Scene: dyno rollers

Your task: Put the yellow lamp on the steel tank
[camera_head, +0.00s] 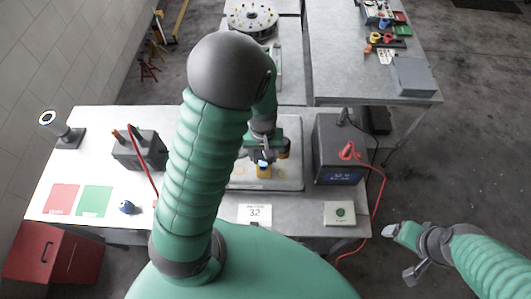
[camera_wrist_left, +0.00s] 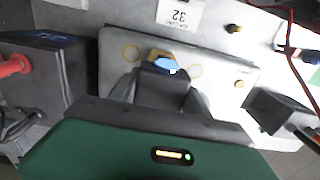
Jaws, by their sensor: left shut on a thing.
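My left gripper (camera_head: 263,158) is over the pale grey tray (camera_head: 291,182) in the middle of the bench. It is shut on a small yellow piece with a blue top, which I take for the yellow lamp (camera_head: 264,172). In the left wrist view the yellow lamp (camera_wrist_left: 158,55) shows beyond the gripper (camera_wrist_left: 166,72), between yellow rings marked on the tray (camera_wrist_left: 112,45). I cannot tell whether the lamp touches the tray. My right gripper (camera_head: 402,252) is open and empty, off the bench at the right. I cannot tell which thing is the steel tank.
A dark box (camera_head: 327,143) with a red cable stands right of the tray, another dark box (camera_head: 140,151) left. A blue knob (camera_head: 127,207), red card (camera_head: 61,198) and green card (camera_head: 95,200) lie at the left. A 32 sign (camera_head: 254,214) lies in front.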

